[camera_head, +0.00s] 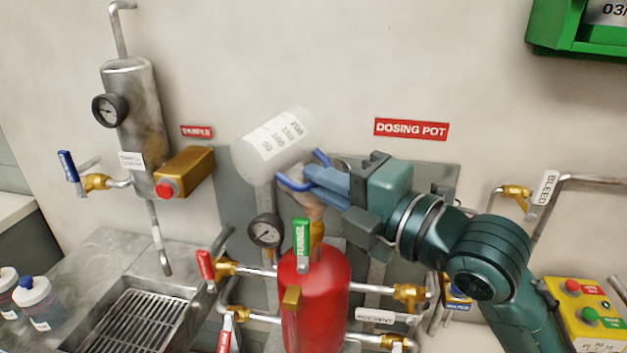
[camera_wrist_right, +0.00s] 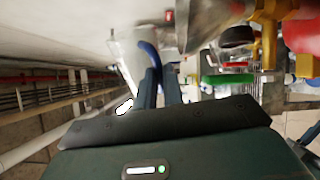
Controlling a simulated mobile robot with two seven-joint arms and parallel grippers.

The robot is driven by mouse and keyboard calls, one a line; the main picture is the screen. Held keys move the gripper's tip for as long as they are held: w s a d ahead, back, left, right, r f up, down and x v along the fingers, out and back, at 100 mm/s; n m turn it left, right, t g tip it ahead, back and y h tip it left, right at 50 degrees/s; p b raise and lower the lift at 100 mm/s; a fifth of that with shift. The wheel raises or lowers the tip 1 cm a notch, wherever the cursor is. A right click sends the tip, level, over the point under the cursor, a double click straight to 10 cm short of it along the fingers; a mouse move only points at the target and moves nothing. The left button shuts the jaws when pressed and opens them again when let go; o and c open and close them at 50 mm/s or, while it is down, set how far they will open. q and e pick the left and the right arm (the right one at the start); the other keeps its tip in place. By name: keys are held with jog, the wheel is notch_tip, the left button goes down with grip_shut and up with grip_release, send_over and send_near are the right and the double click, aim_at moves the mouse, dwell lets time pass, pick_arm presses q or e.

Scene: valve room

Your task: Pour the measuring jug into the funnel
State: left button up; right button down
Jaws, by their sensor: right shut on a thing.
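The measuring jug (camera_head: 248,160) is pale and translucent, with a white volume scale and a blue handle. It is strongly tilted above the red dosing pot (camera_head: 318,300), its higher scale numbers towards the upper right. My right gripper (camera_head: 308,183) is shut on the handle from the right. The funnel (camera_head: 313,208) shows only in part under the fingers, above the pot. I see no liquid stream. The wrist view shows the jug (camera_wrist_right: 124,58) beyond my right gripper's fingers (camera_wrist_right: 160,75). My left gripper is not in view.
A green-handled valve (camera_head: 301,243) and a gauge (camera_head: 265,231) stand close by the pot's top. Red-handled valves (camera_head: 206,265) and pipes flank it. A steel cylinder (camera_head: 133,110) hangs left above a sink (camera_head: 187,310). A yellow button box (camera_head: 590,318) is lower right.

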jog(key=s+f+n, duration=0.1)
jog(key=n, duration=0.3)
jog(key=s+a+f+n, duration=0.1)
jog(key=n, duration=0.4)
jog(key=s+a+n+p, duration=0.1)
jog(key=n, duration=0.4)
jog(key=shift+a+f+t, duration=0.25)
jog(key=shift+f+t, duration=0.05)
jog(key=shift+f, duration=0.1)
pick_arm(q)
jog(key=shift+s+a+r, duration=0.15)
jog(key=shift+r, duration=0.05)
pick_arm(e)
jog(key=shift+s+a+f+n, duration=0.15)
jog(key=shift+f+n, duration=0.15)
jog(key=shift+n, duration=0.5)
